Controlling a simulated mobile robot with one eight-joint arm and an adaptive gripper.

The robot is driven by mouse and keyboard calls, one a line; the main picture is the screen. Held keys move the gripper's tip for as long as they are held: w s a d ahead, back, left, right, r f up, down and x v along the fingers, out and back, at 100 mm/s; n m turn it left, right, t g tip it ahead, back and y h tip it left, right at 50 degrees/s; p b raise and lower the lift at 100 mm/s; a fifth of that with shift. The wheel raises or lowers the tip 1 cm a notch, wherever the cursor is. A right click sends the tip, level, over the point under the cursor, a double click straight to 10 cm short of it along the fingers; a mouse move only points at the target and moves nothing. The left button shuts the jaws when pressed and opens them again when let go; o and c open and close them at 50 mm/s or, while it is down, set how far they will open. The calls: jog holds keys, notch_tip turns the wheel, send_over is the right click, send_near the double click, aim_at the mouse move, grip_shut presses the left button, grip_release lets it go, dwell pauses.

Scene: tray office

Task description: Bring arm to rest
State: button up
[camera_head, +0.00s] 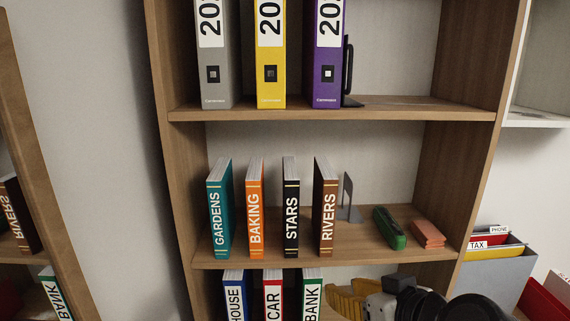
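My gripper (343,300) shows at the bottom edge, right of centre, as yellow fingers on a white and black body. It is in front of the lower part of the wooden bookshelf (330,113), to the right of the lowest books. The picture edge cuts it off, so I cannot tell whether it is open or holds anything. Black round parts of my arm show to its right.
The middle shelf holds upright books, including GARDENS (220,210) and RIVERS (325,208), a grey bookend (348,200), a green item (389,228) and a pinkish stack (428,234). Binders (270,60) stand above. A file box (495,278) is at right; a mirror at left.

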jog(key=s+d+f+m+g+h+b, duration=0.1)
jog(key=f+b, duration=0.3)
jog(key=f, duration=0.4)
jog(key=s+d+f+m+g+h+b, duration=0.1)
jog(key=s+d+f+h+b, duration=0.1)
jog(key=f, duration=0.5)
jog(key=s+d+f+m+g+h+b, duration=0.1)
jog(key=s+d+f+b, duration=0.3)
jog(key=f+b, duration=0.3)
jog(key=shift+d+f+g+h, duration=0.4)
jog(key=shift+d+f, duration=0.15)
jog(key=shift+f, duration=0.3)
jog(key=shift+w, duration=0.1)
